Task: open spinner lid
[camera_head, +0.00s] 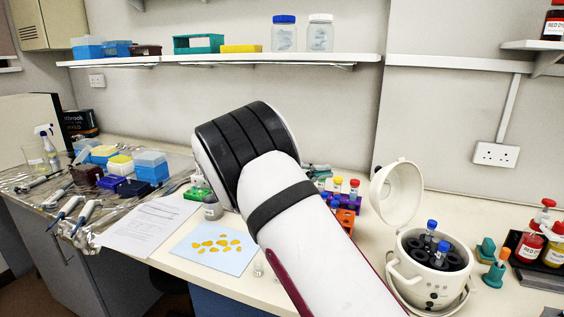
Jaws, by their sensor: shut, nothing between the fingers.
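The white spinner (412,284) stands on the bench at the lower right. Its round white lid (399,192) is raised and tilted back at the rear left of the body, so the dark rotor (453,261) shows. Blue-capped tubes (432,226) stand in the rotor. My white arm with black bands fills the middle of the picture, left of the spinner and apart from the lid in the picture. My gripper is not in view; the arm probably hides it.
Red bottles (530,245) in a dark tray and teal items (496,272) stand right of the spinner. Orange and purple racks (346,212) with capped tubes stand left of the lid. A blue sheet (213,262) with yellow pieces, papers (150,222) and pipettes lie left of my arm.

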